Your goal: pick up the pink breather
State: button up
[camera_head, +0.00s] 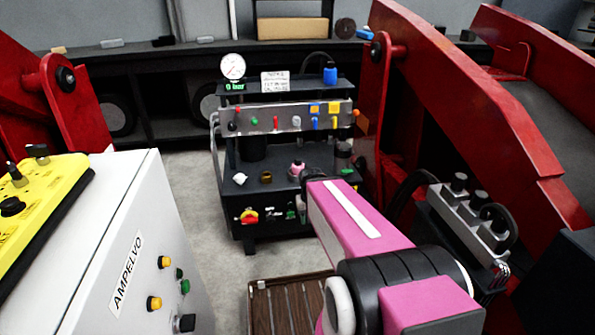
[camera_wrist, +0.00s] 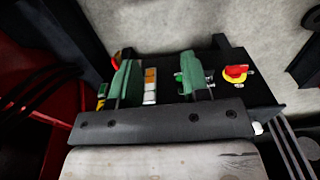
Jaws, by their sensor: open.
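The pink breather appears to be the small pink part (camera_head: 297,168) on the dark shelf of the hydraulic unit, just left of the end of my pink arm in the head view. I cannot make it out in the wrist view. My gripper (camera_wrist: 160,78) shows in the wrist view with its two green fingers wide apart and nothing held between them. It is over the unit, with orange and white parts (camera_wrist: 150,85) visible beyond the gap. In the head view my arm reaches to the unit and hides most of the gripper.
The unit carries a gauge (camera_head: 233,66), a valve panel (camera_head: 285,116), a white cap (camera_head: 240,178) and a red-yellow switch (camera_head: 249,216), also in the wrist view (camera_wrist: 236,72). Red positioner arms (camera_head: 470,100) flank it on the right. A white cabinet (camera_head: 130,250) stands left.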

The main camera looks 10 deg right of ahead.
jog(key=shift+o, duration=2.5)
jog(key=shift+w, duration=0.25)
jog(key=m+t+y, duration=1)
jog(key=m, duration=1.7)
send_near(299, 159)
jog(key=w+a, duration=0.1)
jog(key=w, duration=0.1)
jog(key=x, duration=0.5)
jog(key=shift+a, duration=0.1)
jog(key=shift+s+f+x, duration=0.1)
jog(key=shift+f+x, duration=0.05)
jog(key=shift+x, duration=0.75)
jog(key=shift+s+f+x, duration=0.1)
jog(key=shift+f+x, duration=0.05)
jog(key=shift+x, duration=0.75)
jog(key=shift+s+f+x, duration=0.1)
jog(key=shift+f+x, duration=0.05)
jog(key=shift+x, duration=0.7)
